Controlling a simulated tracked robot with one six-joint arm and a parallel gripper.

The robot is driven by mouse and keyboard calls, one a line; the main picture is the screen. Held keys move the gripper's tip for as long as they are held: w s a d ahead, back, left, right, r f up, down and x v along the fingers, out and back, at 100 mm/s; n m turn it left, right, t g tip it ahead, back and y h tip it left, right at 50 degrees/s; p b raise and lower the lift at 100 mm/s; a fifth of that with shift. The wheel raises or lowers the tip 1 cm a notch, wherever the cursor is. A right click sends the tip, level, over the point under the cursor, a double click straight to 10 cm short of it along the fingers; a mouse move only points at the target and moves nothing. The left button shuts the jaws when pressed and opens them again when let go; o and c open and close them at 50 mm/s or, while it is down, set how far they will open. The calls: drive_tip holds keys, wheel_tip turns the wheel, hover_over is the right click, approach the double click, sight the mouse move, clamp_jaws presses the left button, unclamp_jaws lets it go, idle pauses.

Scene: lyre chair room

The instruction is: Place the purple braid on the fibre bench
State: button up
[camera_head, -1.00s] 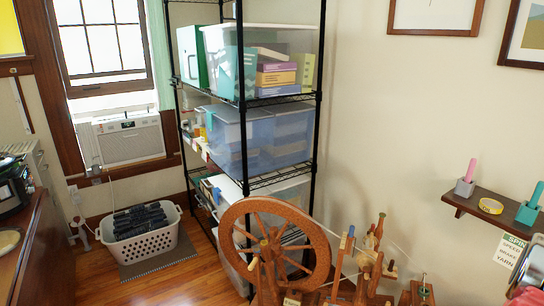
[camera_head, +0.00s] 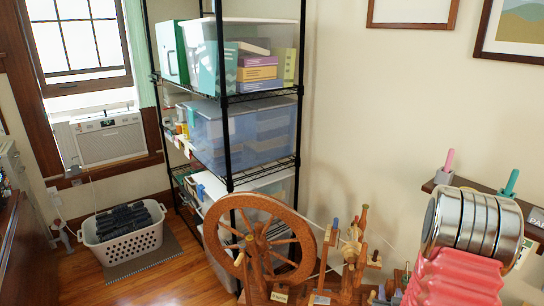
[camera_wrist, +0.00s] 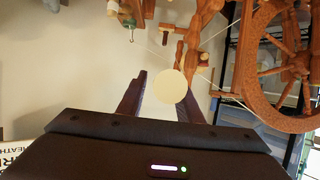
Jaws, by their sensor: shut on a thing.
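My gripper (camera_wrist: 160,88) shows in the wrist view, its dark fingers reaching up from the bottom. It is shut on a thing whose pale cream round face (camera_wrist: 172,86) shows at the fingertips. The rest of that thing is hidden or too dark to tell from the fingers, so I cannot tell whether it is the purple braid. The fingertips are up in the air near the spinning wheel. I cannot make out a fibre bench in either view. The gripper itself is not visible in the head view.
A wooden spinning wheel (camera_head: 262,240) stands in front; it also shows in the wrist view (camera_wrist: 246,80). A wire shelf (camera_head: 226,100) with bins stands behind it. A laundry basket (camera_head: 125,236) sits on the floor at left. A small wall shelf (camera_head: 432,187) is at right.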

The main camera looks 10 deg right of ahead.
drive_tip(key=w+a+r+n+y, duration=0.2)
drive_tip(key=w+a+r, duration=0.2)
drive_tip(key=a, duration=0.7)
drive_tip(key=w+a+r+n+t+y, duration=0.1)
drive_tip(key=w+a+r, duration=0.4)
drive_tip(key=a, duration=0.7)
drive_tip(key=w+a+r+n+t+y, duration=0.1)
drive_tip(key=w+a+r+n+y, duration=0.2)
drive_tip(key=a+r, duration=0.4)
drive_tip(key=w+a+y, duration=0.1)
drive_tip(key=w+a, duration=0.1)
drive_tip(key=a, duration=0.3)
drive_tip(key=shift+w+r, duration=0.15)
drive_tip(key=shift+r, duration=0.1)
drive_tip(key=shift+f, duration=0.1)
drive_tip(key=s+f, duration=0.5)
drive_tip(key=f, duration=0.1)
drive_tip(key=shift+s, duration=0.15)
